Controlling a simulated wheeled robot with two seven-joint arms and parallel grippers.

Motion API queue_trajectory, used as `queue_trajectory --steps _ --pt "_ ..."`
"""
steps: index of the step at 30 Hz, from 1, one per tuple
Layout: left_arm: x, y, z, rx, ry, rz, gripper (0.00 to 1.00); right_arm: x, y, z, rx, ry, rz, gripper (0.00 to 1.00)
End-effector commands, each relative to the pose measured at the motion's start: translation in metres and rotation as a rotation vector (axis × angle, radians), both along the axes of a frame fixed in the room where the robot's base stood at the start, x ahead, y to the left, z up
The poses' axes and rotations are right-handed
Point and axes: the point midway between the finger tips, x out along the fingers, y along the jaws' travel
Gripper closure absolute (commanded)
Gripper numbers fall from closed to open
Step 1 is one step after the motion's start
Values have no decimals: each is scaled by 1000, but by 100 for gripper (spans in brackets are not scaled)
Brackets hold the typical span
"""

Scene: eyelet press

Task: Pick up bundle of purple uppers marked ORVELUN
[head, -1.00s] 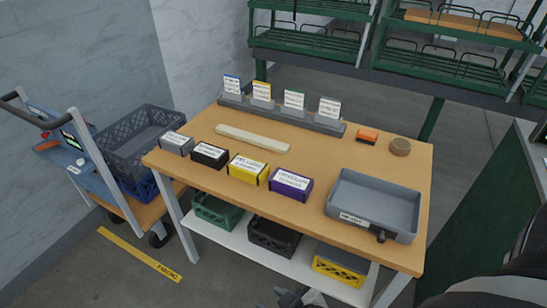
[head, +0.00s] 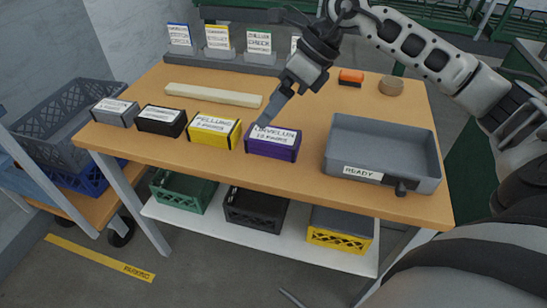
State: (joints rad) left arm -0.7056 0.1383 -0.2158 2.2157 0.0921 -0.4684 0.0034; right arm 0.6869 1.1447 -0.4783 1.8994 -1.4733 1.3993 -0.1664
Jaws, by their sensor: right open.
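The purple bundle of uppers (head: 272,149) stands on the wooden table near its front edge, with a white label reading ORVELUN on top. It is the rightmost in a row with a yellow bundle (head: 213,137), a black bundle (head: 160,125) and a grey bundle (head: 115,115). My right gripper (head: 270,112) comes down from the upper right, its fingers just above and behind the purple bundle's back left part. It is open and holds nothing. Whether a finger touches the bundle I cannot tell. My left gripper is not in view.
A grey tray labelled READY (head: 420,168) stands right of the purple bundle. A pale bar (head: 213,95) lies behind the row. An orange block (head: 351,76) and a round brown object (head: 390,85) are at the back right. A card rack (head: 180,60) stands behind.

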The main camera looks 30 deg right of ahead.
Motion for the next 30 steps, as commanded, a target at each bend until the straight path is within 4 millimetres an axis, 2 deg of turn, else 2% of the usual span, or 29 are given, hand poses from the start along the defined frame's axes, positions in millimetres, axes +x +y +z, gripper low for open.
queue_trajectory --steps 1,3,6,8,19,30 --pt "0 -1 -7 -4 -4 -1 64 2 -26 0 -106 -22 -19 12" --pt "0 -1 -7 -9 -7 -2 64 1 -50 6 -209 -31 -41 12" --pt "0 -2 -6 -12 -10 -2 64 0 -67 7 -280 -30 -60 12" --pt "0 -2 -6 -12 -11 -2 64 2 -68 2 -293 -29 -62 12" --pt "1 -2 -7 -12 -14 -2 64 23 -47 -67 -287 -28 -60 12" --pt "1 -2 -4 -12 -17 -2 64 34 -37 -98 -286 -28 -60 12"
